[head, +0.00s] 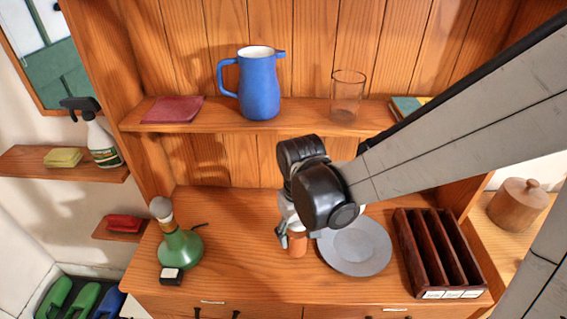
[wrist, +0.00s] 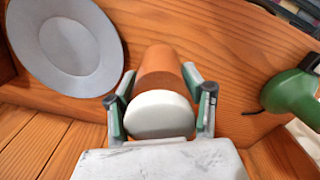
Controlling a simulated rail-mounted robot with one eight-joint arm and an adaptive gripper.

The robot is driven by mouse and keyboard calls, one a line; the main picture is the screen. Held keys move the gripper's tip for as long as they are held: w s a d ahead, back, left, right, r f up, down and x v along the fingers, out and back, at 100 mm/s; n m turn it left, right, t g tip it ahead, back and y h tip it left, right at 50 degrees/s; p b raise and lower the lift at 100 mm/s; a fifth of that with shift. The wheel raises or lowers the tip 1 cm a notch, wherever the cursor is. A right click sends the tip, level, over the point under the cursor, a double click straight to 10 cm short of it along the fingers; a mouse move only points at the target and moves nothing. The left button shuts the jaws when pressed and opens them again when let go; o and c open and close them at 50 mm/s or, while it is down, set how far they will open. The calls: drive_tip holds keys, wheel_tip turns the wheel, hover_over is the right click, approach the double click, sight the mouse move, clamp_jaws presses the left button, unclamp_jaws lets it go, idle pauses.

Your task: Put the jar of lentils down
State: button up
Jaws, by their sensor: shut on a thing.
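The jar of lentils (wrist: 164,70), orange-brown with a white lid (wrist: 160,114), is between the two fingers of my gripper (wrist: 159,97) in the wrist view. The fingers are shut on it near the lid. In the head view the jar (head: 297,246) shows only in part below my gripper (head: 295,238), over the wooden counter (head: 235,235) just left of the grey plate. My arm and wrist hide the rest of it. I cannot tell whether its base touches the counter.
The grey plate (head: 357,246) lies close on the right, with a dark slotted rack (head: 437,250) beyond it. A green flask (head: 181,248) and a small dark block (head: 172,276) stand left. A shelf above holds a blue jug (head: 259,87) and a glass (head: 346,97). Counter between flask and jar is clear.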

sight(296, 244)
drive_tip(key=shift+f, duration=1.95)
drive_tip(key=shift+f+b, duration=0.2)
drive_tip(key=shift+b, duration=0.1)
drive_tip(key=o, duration=1.5)
drive_tip(key=shift+r, duration=0.15)
wheel_tip(296, 244, up, 12)
drive_tip(key=shift+f+p, duration=0.15)
drive_tip(key=shift+p, duration=0.6)
drive_tip(key=shift+s+d+r, duration=0.1)
drive_tip(key=shift+d+r, duration=0.05)
drive_tip(key=shift+r, duration=0.25)
drive_tip(key=s+d+r+m+t, duration=0.2)
drive_tip(key=s+d+r+t, duration=0.1)
drive_tip(key=d, duration=0.3)
drive_tip(key=s+d+r+m+t, duration=0.1)
drive_tip(key=s+d+r+t, duration=0.3)
drive_tip(key=d+r, duration=0.1)
drive_tip(key=shift+d+r+m, duration=0.35)
drive_tip(key=shift+d+m, duration=0.05)
drive_tip(key=shift+d, duration=0.3)
